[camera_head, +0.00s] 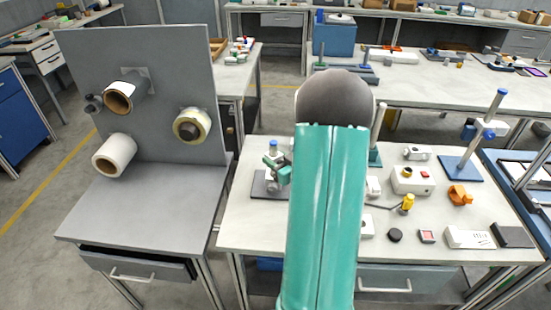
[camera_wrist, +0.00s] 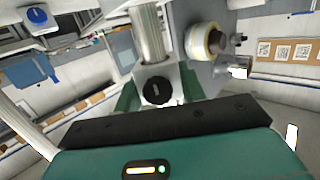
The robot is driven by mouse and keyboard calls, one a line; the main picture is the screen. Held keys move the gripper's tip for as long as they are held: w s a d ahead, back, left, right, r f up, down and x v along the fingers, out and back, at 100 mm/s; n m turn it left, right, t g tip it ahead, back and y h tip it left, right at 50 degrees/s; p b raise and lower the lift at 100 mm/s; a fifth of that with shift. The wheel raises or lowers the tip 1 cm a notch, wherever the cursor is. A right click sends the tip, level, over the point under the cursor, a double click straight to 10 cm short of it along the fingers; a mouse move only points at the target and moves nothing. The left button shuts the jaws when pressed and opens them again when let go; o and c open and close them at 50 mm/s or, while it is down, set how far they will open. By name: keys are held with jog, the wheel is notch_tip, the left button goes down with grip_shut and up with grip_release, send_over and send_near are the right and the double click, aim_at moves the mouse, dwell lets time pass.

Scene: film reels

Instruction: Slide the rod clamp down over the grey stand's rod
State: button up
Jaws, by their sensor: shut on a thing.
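The grey stand's dark base (camera_head: 262,188) lies at the left end of the middle table, partly hidden behind my teal arm. A blue-tipped upright (camera_head: 273,147) stands over it. My gripper (camera_head: 284,174) is low beside this upright, mostly hidden by the arm. In the wrist view my gripper (camera_wrist: 160,94) is shut on the rod clamp (camera_wrist: 174,72), a pale grey block with a black knob between the teal fingers. A bright metal rod (camera_wrist: 150,34) runs from the clamp to the top edge. The views do not clearly show how far the clamp sits along the rod.
A grey panel (camera_head: 150,75) with reels stands to the left. A green-based stand (camera_head: 376,155) is just right of my arm. A blue stand (camera_head: 462,168), a white box (camera_head: 412,181) and small parts fill the table's right side.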

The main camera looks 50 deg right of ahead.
jog(key=shift+f, duration=0.15)
jog(key=shift+f, duration=2.35)
jog(key=o, duration=1.2)
jog(key=shift+c, duration=0.2)
jog(key=shift+s, duration=0.1)
jog(key=s+a+r, duration=0.1)
jog(key=s+r, duration=0.1)
jog(key=s, duration=1.1)
jog(key=shift+s+a, duration=0.2)
jog(key=shift+a, duration=0.1)
